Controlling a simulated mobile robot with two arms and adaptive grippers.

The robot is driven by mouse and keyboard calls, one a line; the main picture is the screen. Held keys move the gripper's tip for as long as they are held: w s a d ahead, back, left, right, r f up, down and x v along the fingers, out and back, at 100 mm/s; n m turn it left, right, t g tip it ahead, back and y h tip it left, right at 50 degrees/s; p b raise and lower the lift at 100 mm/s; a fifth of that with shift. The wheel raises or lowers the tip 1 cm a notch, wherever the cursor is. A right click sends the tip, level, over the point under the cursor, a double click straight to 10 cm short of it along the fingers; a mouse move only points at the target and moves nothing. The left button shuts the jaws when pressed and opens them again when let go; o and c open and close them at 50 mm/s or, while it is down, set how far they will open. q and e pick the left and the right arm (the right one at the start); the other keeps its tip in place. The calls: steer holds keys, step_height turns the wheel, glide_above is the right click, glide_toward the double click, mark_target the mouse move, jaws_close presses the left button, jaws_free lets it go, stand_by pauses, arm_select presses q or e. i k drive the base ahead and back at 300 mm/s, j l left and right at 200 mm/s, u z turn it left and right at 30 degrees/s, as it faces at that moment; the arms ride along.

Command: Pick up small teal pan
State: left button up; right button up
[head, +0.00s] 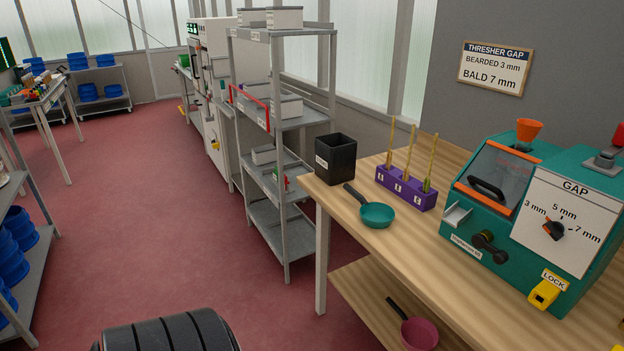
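The small teal pan (377,215) rests on the wooden table top (408,249), near its left edge. Its dark handle points up and to the left. The pan looks empty. Neither my left nor my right gripper shows in the head view.
Behind the pan stand a black bin (335,158) and a purple block (406,187) holding wheat ears. The teal thresher (478,210) is to the right. A pink pan (419,333) lies on the lower shelf. A grey rack (283,223) stands left of the table; red floor lies open beyond.

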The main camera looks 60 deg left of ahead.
mark_target(373, 214)
steer(key=j+u, duration=0.2)
steer(key=u, duration=1.2)
steer(key=i+j+z, duration=0.2)
steer(key=i+j, duration=0.2)
steer(key=j, duration=0.25)
steer(key=i+j+z, duration=0.1)
steer(key=j, duration=0.2)
steer(key=i+j, duration=0.2)
steer(key=j, duration=0.15)
steer(key=i+j+z, duration=0.15)
steer(key=j, duration=0.2)
steer(key=i+j+z, duration=0.1)
steer(key=j, duration=0.25)
steer(key=i+j+z, duration=0.1)
steer(key=j, duration=0.3)
steer(key=i+j+z, duration=0.1)
steer(key=i+j, duration=0.15)
steer(key=j, duration=0.15)
